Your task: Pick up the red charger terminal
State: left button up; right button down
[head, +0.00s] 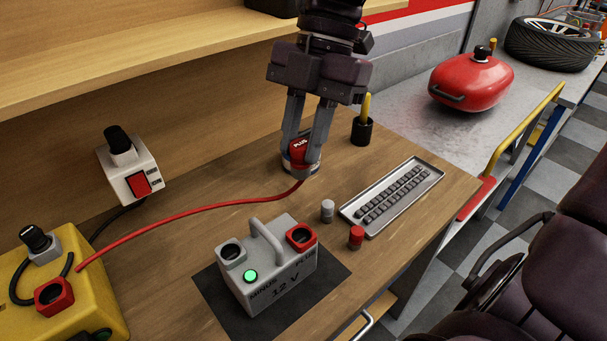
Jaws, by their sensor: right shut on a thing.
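The red charger terminal (299,150), marked PLUS, is at the back middle of the wooden bench. A red cable (215,205) runs from it left to the yellow charger (85,290). My right gripper (303,160) comes down from above and is shut on the red terminal, with one finger on each side. The terminal seems to sit at or just above the bench top; I cannot tell whether it touches. My left gripper does not show.
A grey 12 V battery box (283,283) stands on a dark mat in front. A grey cap (327,210) and a red cap (356,237) stand beside a tray of small blocks (430,172). A black holder (362,132) is behind right. A white switch box (122,178) stands left.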

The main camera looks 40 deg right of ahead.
aim_at(303, 141)
notch_tip(303, 141, up, 8)
jog(key=shift+f+p, duration=0.15)
jog(key=shift+p, duration=0.7)
notch_tip(303, 141, up, 5)
jog(key=p, duration=0.4)
jog(key=shift+p, duration=0.4)
jog(key=w+a+p, duration=0.1)
jog(key=w+a, duration=0.2)
jog(key=a, duration=1)
jog(key=shift+w+a, duration=0.25)
jog(key=shift+a, duration=0.05)
